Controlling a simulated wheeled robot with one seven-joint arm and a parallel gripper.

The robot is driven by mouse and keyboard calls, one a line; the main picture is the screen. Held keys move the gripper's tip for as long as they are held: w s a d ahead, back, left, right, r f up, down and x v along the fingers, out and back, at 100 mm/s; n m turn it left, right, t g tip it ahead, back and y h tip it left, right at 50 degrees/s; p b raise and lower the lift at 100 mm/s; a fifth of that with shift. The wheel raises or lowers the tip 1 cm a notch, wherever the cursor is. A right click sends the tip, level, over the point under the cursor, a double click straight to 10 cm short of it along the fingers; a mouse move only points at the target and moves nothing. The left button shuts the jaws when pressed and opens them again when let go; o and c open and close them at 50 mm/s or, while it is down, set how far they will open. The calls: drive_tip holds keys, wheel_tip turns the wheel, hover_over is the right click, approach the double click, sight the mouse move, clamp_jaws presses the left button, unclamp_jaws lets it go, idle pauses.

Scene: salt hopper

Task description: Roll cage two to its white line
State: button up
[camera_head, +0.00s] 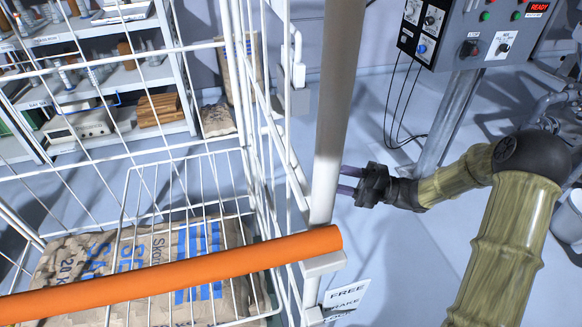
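A white wire roll cage (255,120) fills the left half of the view; no number on it shows. An orange handle bar (170,275) crosses its near side and ends by a thick grey upright post (335,110). Printed paper sacks (150,262) lie in the cage. No white floor line is visible.
A grey control panel (470,30) with a READY display stands on a metal post (450,115) at the upper right, with cables hanging. Shelves (95,75) with boxes are behind the cage. A white bucket (570,220) is at the right edge. Pale floor between is clear.

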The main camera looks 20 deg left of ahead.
drive_tip(key=x, duration=1.1)
drive_tip(key=shift+a, duration=0.3)
clamp_jaws()
